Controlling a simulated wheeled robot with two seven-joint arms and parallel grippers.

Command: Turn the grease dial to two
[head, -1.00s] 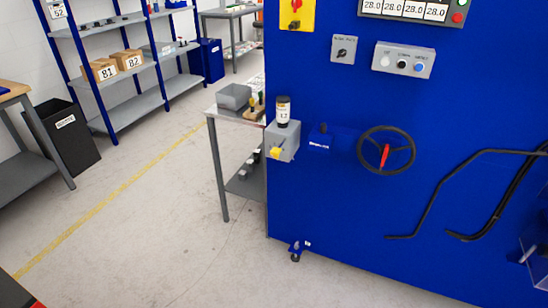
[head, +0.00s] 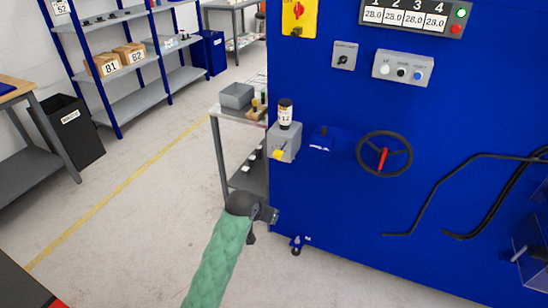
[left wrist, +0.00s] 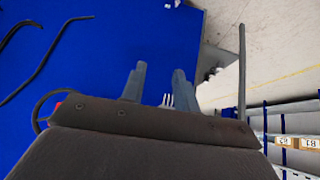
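A grey box (head: 284,140) on the left edge of the blue machine carries a dark-capped bottle (head: 285,115) with a white label and has a yellow knob (head: 278,153) low on its front. This looks like the grease unit and its dial; the knob's setting is too small to read. My left gripper (head: 268,215) is below the box, apart from it, at the end of a green-sleeved arm. In the left wrist view my left gripper (left wrist: 160,70) has its two fingers apart with nothing between them. My right gripper is not in view.
The blue machine (head: 330,220) fills the right side, with a handwheel (head: 384,154), a small switch plate (head: 343,55), a button box (head: 403,68) and bent dark bars. A grey side table (head: 246,118) stands behind the box. Open floor (head: 140,220) lies left.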

